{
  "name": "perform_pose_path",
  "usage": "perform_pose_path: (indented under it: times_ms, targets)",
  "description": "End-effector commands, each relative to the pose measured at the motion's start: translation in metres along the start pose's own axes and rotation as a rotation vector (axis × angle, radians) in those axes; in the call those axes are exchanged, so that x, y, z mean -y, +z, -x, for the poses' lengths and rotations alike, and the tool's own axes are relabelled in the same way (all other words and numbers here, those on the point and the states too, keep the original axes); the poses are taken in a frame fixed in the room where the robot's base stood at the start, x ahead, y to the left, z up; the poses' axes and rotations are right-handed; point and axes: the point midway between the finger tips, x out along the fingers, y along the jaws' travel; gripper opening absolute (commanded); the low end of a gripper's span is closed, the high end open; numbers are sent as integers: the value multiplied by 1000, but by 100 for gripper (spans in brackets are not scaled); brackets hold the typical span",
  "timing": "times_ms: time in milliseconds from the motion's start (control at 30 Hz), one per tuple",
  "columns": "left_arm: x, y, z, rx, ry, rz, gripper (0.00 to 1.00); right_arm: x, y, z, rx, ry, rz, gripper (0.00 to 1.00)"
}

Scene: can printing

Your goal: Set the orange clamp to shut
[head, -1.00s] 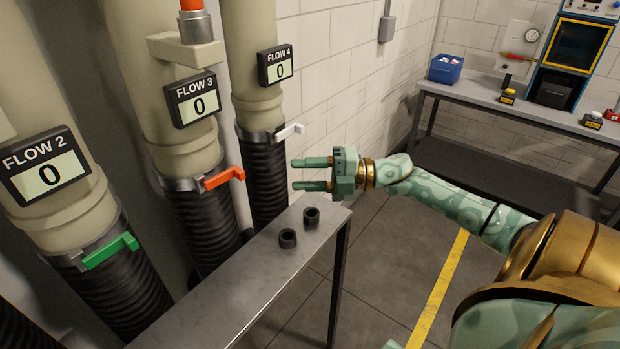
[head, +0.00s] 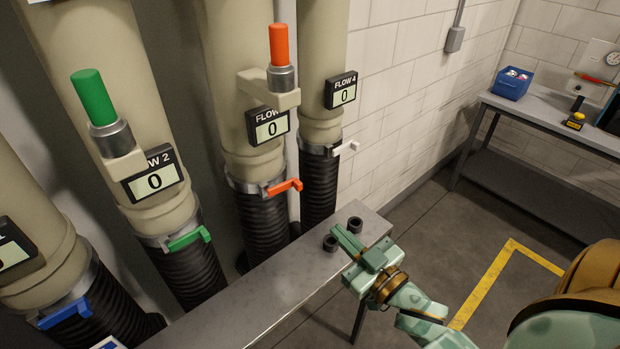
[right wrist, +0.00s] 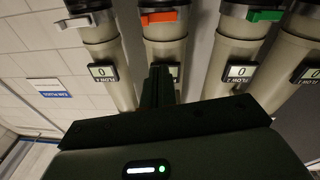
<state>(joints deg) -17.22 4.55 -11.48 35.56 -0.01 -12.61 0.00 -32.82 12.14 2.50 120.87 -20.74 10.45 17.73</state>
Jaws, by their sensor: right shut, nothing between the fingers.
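The orange clamp (head: 284,187) is a lever on the metal collar of the flow 3 pipe, above a black corrugated hose. Its handle sticks out to the right of the collar. It also shows at the top of the right wrist view (right wrist: 160,17). My right gripper (head: 343,238) is shut and empty, over the metal bench beside two small dark rings. It is below and right of the orange clamp, apart from it. In the right wrist view its fingers (right wrist: 158,88) partly cover the flow 3 display. My left gripper is not in view.
A green clamp (head: 189,239), a blue clamp (head: 65,314) and a white clamp (head: 345,147) sit on the neighbouring pipes. The metal bench (head: 250,300) runs in front of the pipes. Dark rings (head: 330,243) lie on it. A workbench (head: 550,125) stands at the far right.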

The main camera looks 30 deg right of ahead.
Motion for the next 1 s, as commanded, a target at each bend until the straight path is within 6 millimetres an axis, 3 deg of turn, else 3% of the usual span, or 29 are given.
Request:
perform_pose_path:
  times_ms: [133,267,800,1000]
  targets:
    - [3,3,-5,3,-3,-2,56,-9,16,-2,98,54,-143,0]
    - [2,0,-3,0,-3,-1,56,-10,18,-11,103,58,-168,0]
    - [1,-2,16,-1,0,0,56,-15,28,-115,101,56,-163,0]
    - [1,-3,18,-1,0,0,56,-16,32,-136,103,56,-162,0]
